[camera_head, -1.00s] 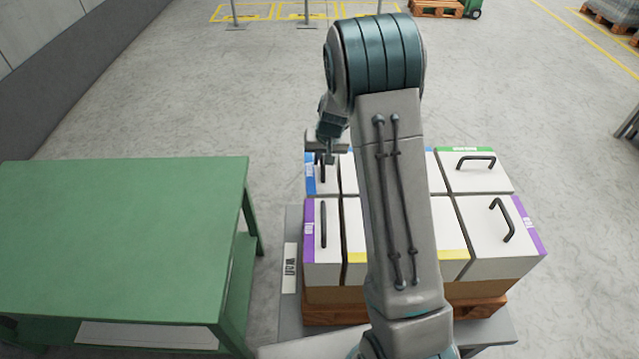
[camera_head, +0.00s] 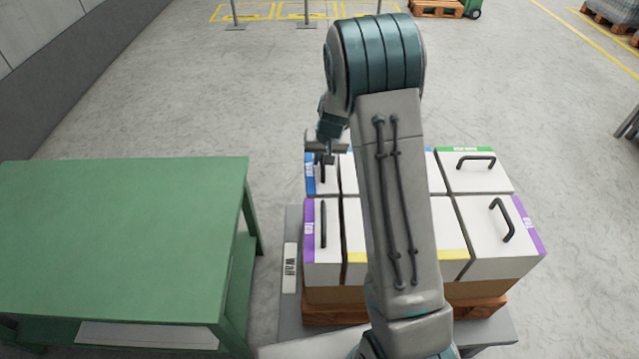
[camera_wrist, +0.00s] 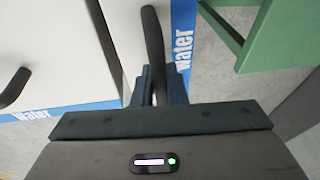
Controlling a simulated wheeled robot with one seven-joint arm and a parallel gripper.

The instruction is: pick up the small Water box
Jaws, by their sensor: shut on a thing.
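The small Water box (camera_head: 316,185) is a narrow white box with a blue side strip, at the back left of the box group on the pallet in the head view. In the wrist view its white top (camera_wrist: 121,22) and the blue strip lettered "water" (camera_wrist: 183,45) show. My gripper (camera_head: 327,156) is above it, and in the wrist view my gripper (camera_wrist: 158,88) is shut on the box's black handle (camera_wrist: 152,45). The box sits level with its neighbours. My arm hides part of the group.
A larger Water box (camera_wrist: 60,60) stands right beside it. A narrow purple-striped Tea box (camera_head: 322,240) stands in front. More white boxes with handles, such as the green-striped one (camera_head: 472,172), fill the pallet (camera_head: 480,308). A green table (camera_head: 120,230) stands left across a gap.

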